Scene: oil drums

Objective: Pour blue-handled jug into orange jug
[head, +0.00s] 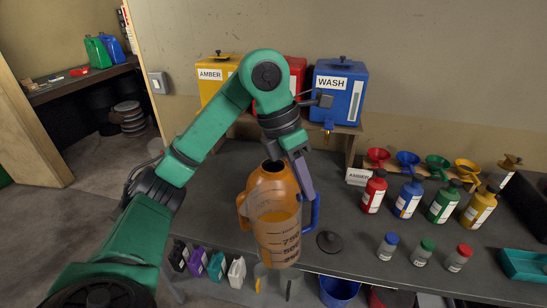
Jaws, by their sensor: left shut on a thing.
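An orange handle (241,211) sticks out to the left. My left gripper (304,188) comes down from above with purple-grey fingers and is shut at the top of the blue handle. Whether the two jugs touch is hidden. My right gripper is not in view.
A dark round lid (329,241) lies on the grey bench (225,175) right of the jugs. Several colored bottles (409,195) and funnels (408,160) stand to the right. AMBER (213,85) and blue WASH (340,95) containers stand behind. Buckets (338,292) are below the front edge.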

